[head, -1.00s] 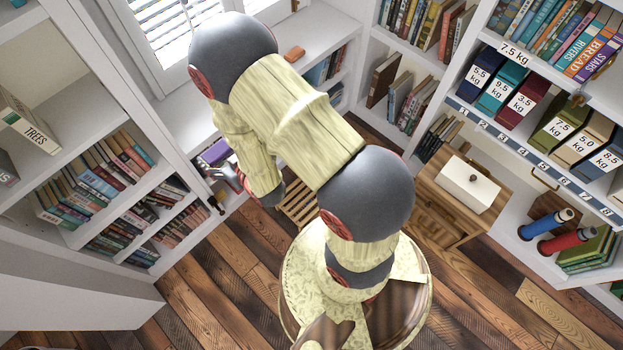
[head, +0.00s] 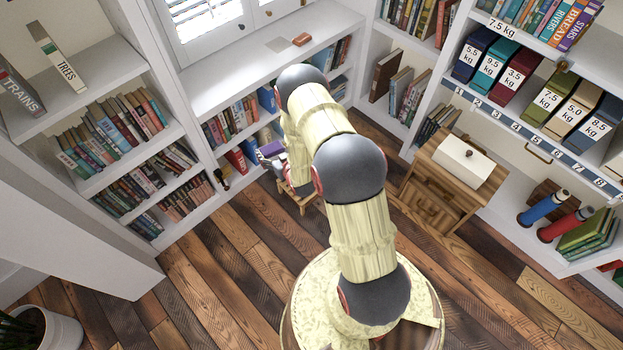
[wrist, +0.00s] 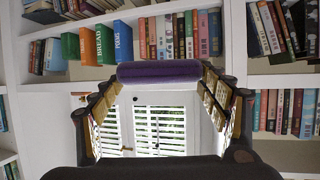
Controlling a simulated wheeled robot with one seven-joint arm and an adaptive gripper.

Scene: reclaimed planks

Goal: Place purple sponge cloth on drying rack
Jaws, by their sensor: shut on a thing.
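My gripper (head: 268,156) is shut on the purple sponge cloth (head: 273,148), which it holds in front of the low bookshelf under the window. In the wrist view the cloth (wrist: 160,70) spans the gap between the fingertips as a rolled purple bar. A slatted wooden piece on legs, which looks like the drying rack (head: 307,196), stands on the floor just below and right of my gripper. My arm hides part of it. Whether the cloth touches anything besides the fingers cannot be told.
The low white bookshelf (head: 249,85) holds several books behind the gripper. A small orange-brown block (head: 301,39) lies on its top. A wooden cabinet (head: 437,196) with a white box (head: 464,163) stands at the right. The plank floor (head: 215,265) at front left is clear.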

